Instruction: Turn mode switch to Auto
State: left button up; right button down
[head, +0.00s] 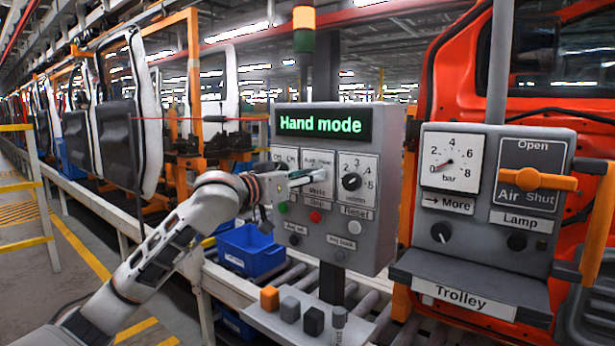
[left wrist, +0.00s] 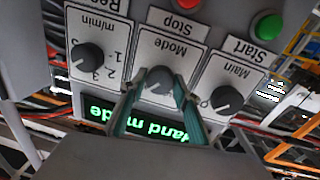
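In the head view my left gripper (head: 300,178) reaches the middle plate of the grey control box (head: 392,190) and hides the knob. The green display (head: 322,124) reads "Hand mode". The knob's pointer direction is not clear. My right gripper is not in view.
Beside the mode switch are the Main knob (left wrist: 229,98) and the m/min knob (left wrist: 87,55). Stop (left wrist: 188,83) and Start (left wrist: 268,26) buttons are close by. A Trolley panel (head: 492,200) with an orange handle stands right. A blue bin (head: 250,250) sits below.

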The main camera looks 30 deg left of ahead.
pick_arm(q)
jog(key=c, duration=0.4)
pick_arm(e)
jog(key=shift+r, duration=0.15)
